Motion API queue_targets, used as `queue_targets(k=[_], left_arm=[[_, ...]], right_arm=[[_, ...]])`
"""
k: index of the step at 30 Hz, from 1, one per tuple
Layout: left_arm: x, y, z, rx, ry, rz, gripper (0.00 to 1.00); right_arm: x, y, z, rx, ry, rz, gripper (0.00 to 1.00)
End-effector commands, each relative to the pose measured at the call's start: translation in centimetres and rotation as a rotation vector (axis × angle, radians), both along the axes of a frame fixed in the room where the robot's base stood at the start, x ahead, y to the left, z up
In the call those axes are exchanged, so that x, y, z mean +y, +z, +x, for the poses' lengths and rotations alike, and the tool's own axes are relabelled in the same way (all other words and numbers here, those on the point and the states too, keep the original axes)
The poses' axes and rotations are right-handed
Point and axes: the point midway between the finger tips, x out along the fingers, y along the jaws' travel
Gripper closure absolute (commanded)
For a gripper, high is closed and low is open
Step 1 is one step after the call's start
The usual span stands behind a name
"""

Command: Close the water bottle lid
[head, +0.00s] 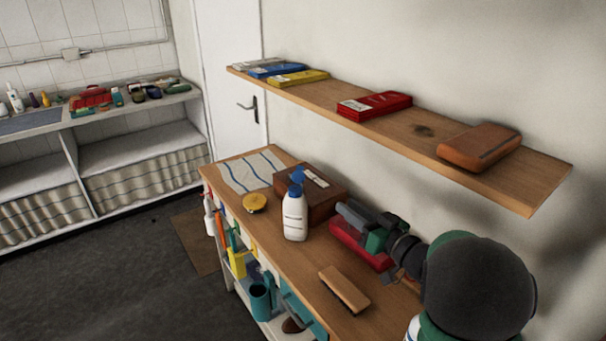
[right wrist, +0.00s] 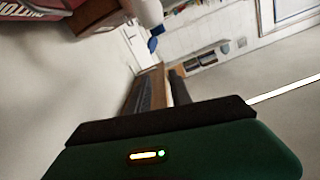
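The water bottle (head: 295,217) is white and stands upright on the wooden counter. Its blue lid (head: 296,180) sticks up at the top and looks raised, but it is too small to be certain. My right gripper (head: 347,213) comes in from the right, low over the counter, with its fingers pointing toward the bottle but apart from it. In the right wrist view, the bottle (right wrist: 149,12) and its blue lid (right wrist: 153,44) appear upside down beyond the fingers. A narrow empty gap shows between the fingers. My left gripper is not in view.
A brown box (head: 318,190) stands close behind the bottle. A yellow round tin (head: 255,202) and a striped cloth (head: 250,171) lie to its left. A red box (head: 352,243) is under my right gripper, and a brush (head: 345,289) lies in front. A wooden shelf (head: 424,131) hangs above.

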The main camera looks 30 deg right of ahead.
Motion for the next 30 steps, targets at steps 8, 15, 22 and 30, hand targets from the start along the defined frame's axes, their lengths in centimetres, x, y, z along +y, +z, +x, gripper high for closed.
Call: queue_targets(k=[8, 15, 22, 30], left_arm=[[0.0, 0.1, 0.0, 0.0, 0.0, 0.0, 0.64], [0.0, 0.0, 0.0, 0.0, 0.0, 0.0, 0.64], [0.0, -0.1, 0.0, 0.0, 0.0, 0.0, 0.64], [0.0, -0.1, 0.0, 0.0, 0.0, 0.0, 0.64]], right_arm=[[0.0, 0.0, 0.0, 0.0, 0.0, 0.0, 0.75], [-0.3, 0.0, -2.2, -0.001, -0.004, 0.001, 0.75], [-0.7, -0.1, -6.5, 0.0, -0.003, 0.001, 0.75], [-0.7, -0.2, -7.3, 0.002, 0.0, 0.001, 0.75]])
